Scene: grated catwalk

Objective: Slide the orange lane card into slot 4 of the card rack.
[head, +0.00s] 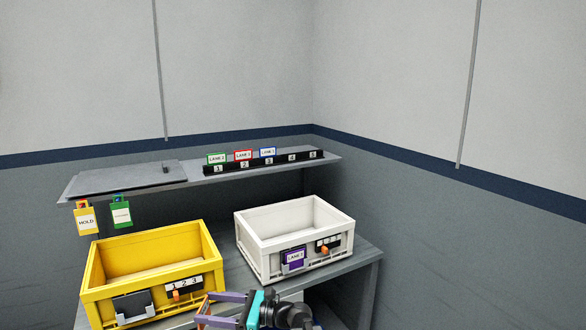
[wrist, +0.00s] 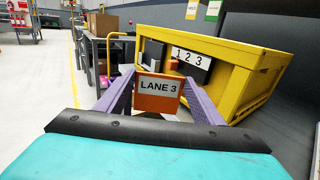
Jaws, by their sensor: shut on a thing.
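The orange lane card (wrist: 157,93), marked LANE 3, stands between the purple fingers of my gripper (wrist: 158,98) in the wrist view. My gripper (head: 208,308) is shut on it. In the head view it is low at the bottom edge, in front of the bins, and only a thin orange edge of the card shows. The black card rack (head: 263,163) stands on the upper shelf, well above and behind my gripper. Its slots are numbered 1 to 5. Green, red and blue-edged cards stand in slots 1, 2 and 3. Slot 4 (head: 292,157) shows no card.
A yellow bin (head: 150,247) and a white bin (head: 262,254) with a purple card stand on the lower bench. Yellow and green tags (head: 121,215) hang at the left end of the upper shelf (head: 190,180). Open air lies above the bins.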

